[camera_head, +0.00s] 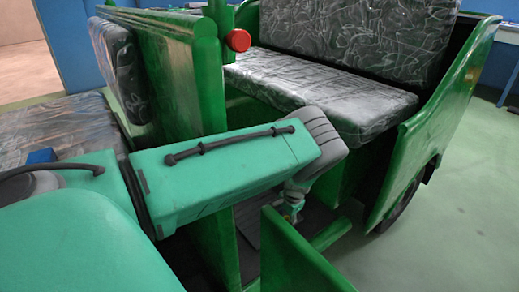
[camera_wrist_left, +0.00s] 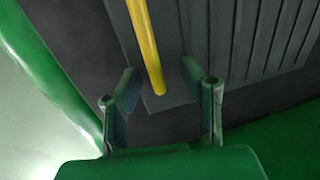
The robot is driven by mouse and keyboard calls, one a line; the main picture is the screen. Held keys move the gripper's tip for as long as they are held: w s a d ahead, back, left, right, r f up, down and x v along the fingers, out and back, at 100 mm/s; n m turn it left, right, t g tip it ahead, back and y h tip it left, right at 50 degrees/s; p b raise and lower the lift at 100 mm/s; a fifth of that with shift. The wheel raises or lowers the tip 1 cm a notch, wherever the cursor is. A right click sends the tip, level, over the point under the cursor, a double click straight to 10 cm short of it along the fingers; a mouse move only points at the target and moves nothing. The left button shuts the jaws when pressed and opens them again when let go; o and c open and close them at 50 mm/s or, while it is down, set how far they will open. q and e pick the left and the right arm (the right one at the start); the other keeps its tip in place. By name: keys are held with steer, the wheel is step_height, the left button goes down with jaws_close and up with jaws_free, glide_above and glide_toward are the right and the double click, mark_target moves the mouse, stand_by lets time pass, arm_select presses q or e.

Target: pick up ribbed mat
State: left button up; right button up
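The ribbed mat (camera_wrist_left: 245,45) is dark grey with raised parallel ribs and lies on the rickshaw's dark floor in the left wrist view. In the head view only a small part of the mat (camera_head: 247,224) shows, beside my left arm's end. My left gripper (camera_wrist_left: 159,68) is open, its two fingers apart over the mat's near left part. No mat is visibly clamped between them. In the head view the gripper (camera_head: 291,203) is small and partly hidden under my forearm. My right gripper is not in view.
A yellow bar (camera_wrist_left: 146,45) shows between the fingertips, over the mat's left part; its contact with them is unclear. Green rickshaw panels (camera_head: 295,258) flank the footwell. Open floor (camera_head: 440,235) lies right.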

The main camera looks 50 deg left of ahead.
arm_select(q)
steer(key=shift+d, duration=0.1)
jaws_close()
steer(key=shift+r, duration=0.15)
steer(key=shift+r, duration=0.1)
